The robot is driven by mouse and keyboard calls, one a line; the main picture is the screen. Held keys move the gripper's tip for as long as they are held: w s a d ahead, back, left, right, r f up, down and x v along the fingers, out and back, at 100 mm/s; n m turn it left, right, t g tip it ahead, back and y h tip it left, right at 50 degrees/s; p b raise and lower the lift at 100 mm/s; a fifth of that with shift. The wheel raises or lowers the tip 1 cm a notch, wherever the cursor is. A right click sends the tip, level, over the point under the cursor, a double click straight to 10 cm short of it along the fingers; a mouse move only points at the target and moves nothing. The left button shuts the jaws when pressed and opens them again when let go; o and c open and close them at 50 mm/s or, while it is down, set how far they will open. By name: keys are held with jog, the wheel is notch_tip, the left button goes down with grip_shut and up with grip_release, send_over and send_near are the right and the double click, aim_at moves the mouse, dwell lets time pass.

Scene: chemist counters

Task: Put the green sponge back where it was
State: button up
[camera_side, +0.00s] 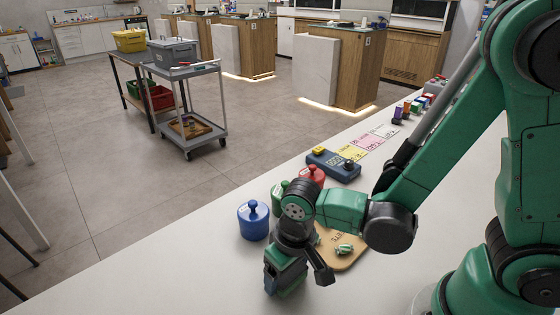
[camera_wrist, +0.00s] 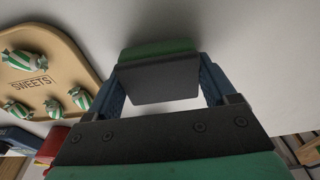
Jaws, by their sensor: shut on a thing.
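The green sponge (camera_wrist: 157,48) shows in the wrist view as a green strip above a dark face, held between the two blue-grey fingers of my gripper (camera_wrist: 160,82). My gripper is shut on it. In the side view my gripper (camera_side: 287,278) points down, low over the near part of the white counter, in front of the sweets board. There the sponge cannot be told apart from the green gripper body. I cannot tell whether the sponge touches the counter.
A wooden SWEETS board (camera_side: 350,258) with striped sweets (camera_wrist: 55,108) lies beside my gripper. Blue (camera_side: 253,220), green and red (camera_side: 311,175) knobbed weights stand behind it. A dark blue box (camera_side: 333,165) and cards (camera_side: 366,145) lie farther along. Bare counter (camera_side: 200,285) lies to the left.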

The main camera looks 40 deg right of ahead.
aim_at(294, 275)
jog(key=shift+f, duration=0.15)
jog(key=o, duration=1.2)
notch_tip(294, 275, up, 12)
jog(key=s, duration=0.1)
jog(key=w+d+r+t, duration=0.1)
jog(key=w+d+t, duration=0.1)
jog(key=d+t, duration=0.3)
jog(key=d, duration=0.4)
jog(key=shift+w+d+r+t, duration=0.2)
jog(key=shift+w+d+t, duration=0.05)
jog(key=shift+w+t, duration=0.15)
